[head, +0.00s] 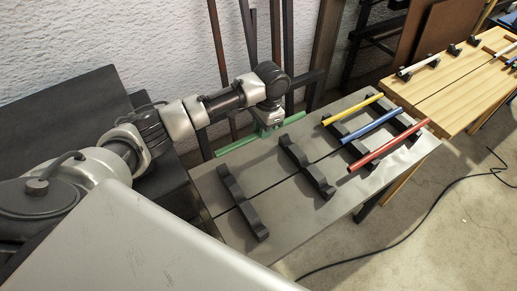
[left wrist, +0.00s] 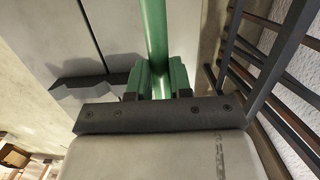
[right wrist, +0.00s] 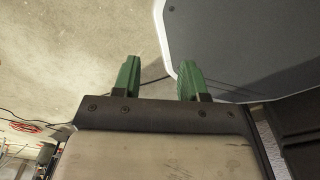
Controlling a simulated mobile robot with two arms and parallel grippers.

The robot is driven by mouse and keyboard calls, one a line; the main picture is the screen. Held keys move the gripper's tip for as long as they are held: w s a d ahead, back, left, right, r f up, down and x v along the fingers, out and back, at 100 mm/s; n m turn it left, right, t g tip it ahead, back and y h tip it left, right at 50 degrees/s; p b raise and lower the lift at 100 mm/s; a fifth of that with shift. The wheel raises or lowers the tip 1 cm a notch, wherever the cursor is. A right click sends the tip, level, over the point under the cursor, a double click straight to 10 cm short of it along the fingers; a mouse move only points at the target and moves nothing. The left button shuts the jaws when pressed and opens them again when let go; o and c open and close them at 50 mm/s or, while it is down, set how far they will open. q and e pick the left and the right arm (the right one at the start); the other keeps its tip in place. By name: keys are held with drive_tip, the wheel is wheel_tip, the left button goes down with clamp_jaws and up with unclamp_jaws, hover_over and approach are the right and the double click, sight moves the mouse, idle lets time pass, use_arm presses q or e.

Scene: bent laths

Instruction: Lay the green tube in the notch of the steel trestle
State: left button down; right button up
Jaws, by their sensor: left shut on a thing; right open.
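The green tube (head: 235,145) is held in my left gripper (head: 266,131), gripped near its middle, at the far edge of the grey steel-topped trestle (head: 275,222). In the left wrist view the tube (left wrist: 154,35) runs between the shut green fingers (left wrist: 160,82). Two black notched bars, a left one (head: 242,203) and a middle one (head: 307,167), lie across the trestle top with no tube on them. The tube is apart from their notches; its exact height is unclear. My right gripper (right wrist: 160,80) is open and empty over floor, seen in the right wrist view.
A yellow tube (head: 353,109), a blue tube (head: 372,125) and a red tube (head: 390,150) rest on notched bars at the trestle's right. A wooden trestle (head: 450,90) stands beyond. Dark upright bars (head: 275,35) lean by the wall. A cable (head: 420,200) lies on the floor.

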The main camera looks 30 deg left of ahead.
use_arm(q)
drive_tip(key=s, duration=0.1)
drive_tip(key=s+f, duration=0.2)
drive_tip(key=shift+s+d+f, duration=0.25)
drive_tip(key=shift+s, duration=0.15)
drive_tip(key=shift+f, duration=1.95)
use_arm(e)
drive_tip(key=shift+w+r, duration=0.35)
drive_tip(key=shift+w, duration=0.25)
use_arm(q)
drive_tip(key=shift+f, duration=0.1)
drive_tip(key=c, duration=1)
unclamp_jaws()
drive_tip(key=shift+c, duration=0.2)
use_arm(e)
drive_tip(key=shift+s, duration=0.1)
use_arm(q)
wheel_tip(320, 180, up, 12)
drive_tip(key=w, duration=0.1)
drive_tip(key=shift+w+d, duration=0.15)
drive_tip(key=shift+d, duration=0.25)
use_arm(e)
drive_tip(key=shift+a+r, duration=0.1)
